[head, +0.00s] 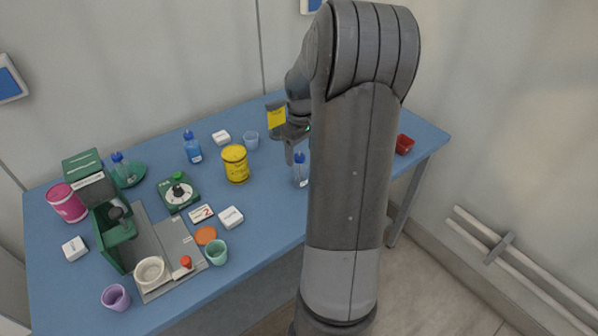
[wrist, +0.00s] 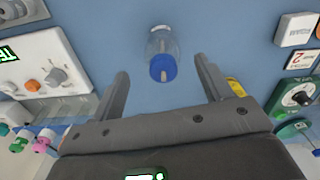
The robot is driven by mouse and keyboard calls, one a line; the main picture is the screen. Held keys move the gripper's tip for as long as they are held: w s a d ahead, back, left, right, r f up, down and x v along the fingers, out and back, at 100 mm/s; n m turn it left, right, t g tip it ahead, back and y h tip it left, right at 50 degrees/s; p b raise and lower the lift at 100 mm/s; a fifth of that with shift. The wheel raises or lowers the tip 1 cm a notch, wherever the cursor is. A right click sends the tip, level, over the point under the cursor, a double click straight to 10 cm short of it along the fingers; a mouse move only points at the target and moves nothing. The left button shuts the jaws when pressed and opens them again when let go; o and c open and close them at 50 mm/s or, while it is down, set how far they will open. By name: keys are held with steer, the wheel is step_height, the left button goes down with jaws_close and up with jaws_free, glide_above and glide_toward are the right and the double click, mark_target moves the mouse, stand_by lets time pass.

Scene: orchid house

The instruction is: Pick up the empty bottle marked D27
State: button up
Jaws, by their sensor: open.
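A clear bottle with a blue cap (head: 300,170) stands upright on the blue table, just left of my arm. It looks empty, and the small label low on it is too small to read. In the wrist view this bottle (wrist: 162,62) lies between and a little beyond my open fingertips, touching neither. My gripper (head: 292,146) is open and empty, above and close to the bottle. Another blue-capped bottle (head: 192,147) holds blue liquid. A third blue-capped bottle (head: 122,169) stands on a green dish at the left. No D27 mark is legible.
A green dial device (head: 179,193) is farther left. A white panel with knobs (wrist: 45,65) shows in the wrist view. Table around the bottle is clear.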

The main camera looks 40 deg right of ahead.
mark_target(300, 167)
steer(key=f, duration=0.7)
steer(key=shift+w+a, duration=0.1)
steer(key=shift+a, duration=0.1)
steer(key=shift+r, duration=0.1)
steer(key=c, duration=1.1)
